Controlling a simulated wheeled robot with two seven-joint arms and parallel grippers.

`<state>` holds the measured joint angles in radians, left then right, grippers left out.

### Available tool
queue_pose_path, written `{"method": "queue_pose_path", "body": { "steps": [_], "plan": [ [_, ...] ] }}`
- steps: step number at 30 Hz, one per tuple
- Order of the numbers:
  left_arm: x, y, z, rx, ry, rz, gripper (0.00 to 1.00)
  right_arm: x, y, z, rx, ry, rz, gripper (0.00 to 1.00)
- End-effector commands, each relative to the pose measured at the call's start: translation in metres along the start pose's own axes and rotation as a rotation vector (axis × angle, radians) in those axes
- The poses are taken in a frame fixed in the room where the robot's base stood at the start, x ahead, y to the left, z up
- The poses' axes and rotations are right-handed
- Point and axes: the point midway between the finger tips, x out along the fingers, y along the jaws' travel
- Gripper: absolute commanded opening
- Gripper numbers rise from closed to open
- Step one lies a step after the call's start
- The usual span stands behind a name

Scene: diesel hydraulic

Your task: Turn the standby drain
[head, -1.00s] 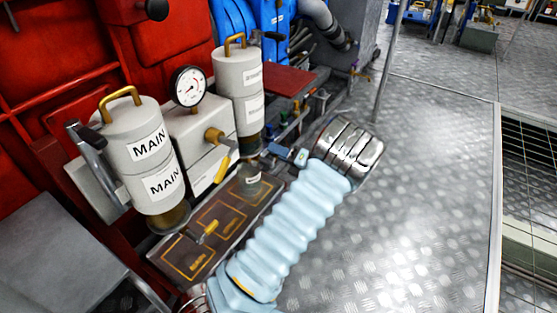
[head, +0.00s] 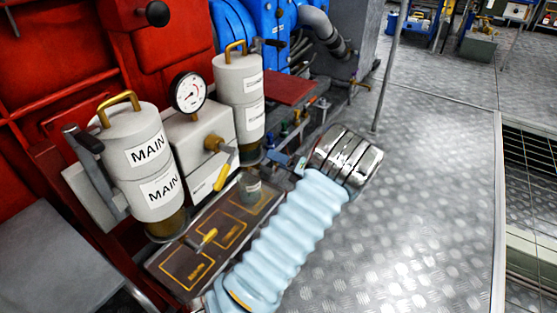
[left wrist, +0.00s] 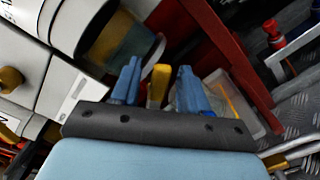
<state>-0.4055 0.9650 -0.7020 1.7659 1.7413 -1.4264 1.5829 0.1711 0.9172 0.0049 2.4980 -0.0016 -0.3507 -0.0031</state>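The right white filter canister (head: 240,85), its label too small to read, stands behind the left white canister marked MAIN (head: 150,165). My left gripper (head: 284,161) is low, just right of the right canister's base. In the left wrist view, its two blue fingers (left wrist: 158,88) are apart, with a yellow handle (left wrist: 159,84) between them and narrow gaps on either side. I cannot tell whether they touch it. The handle is not clearly visible in the head view. Another yellow handle (head: 205,238) sits below the MAIN canister. My right gripper is not in view.
A gauge (head: 189,92) and a block with a yellow lever (head: 224,168) stand between the canisters. A dark tray with yellow outlines (head: 168,262) lies below. Red (left wrist: 215,35) and blue machinery crowds behind. The metal floor (head: 430,190) at right is open.

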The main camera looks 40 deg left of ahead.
Motion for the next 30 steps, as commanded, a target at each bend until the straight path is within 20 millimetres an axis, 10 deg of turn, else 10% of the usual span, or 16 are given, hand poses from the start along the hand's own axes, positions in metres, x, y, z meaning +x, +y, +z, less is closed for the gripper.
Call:
{"method": "queue_pose_path", "body": {
  "steps": [7,21,30],
  "plan": [
    [-0.012,0.0,0.001,0.0,-0.002,-0.001,0.45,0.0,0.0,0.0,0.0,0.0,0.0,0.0],
    [-0.116,-0.001,0.0,0.0,-0.002,-0.002,0.45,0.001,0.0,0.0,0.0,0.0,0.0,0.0],
    [-0.139,0.0,0.0,0.0,0.0,0.0,0.45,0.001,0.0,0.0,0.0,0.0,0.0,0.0]
  ]
}}
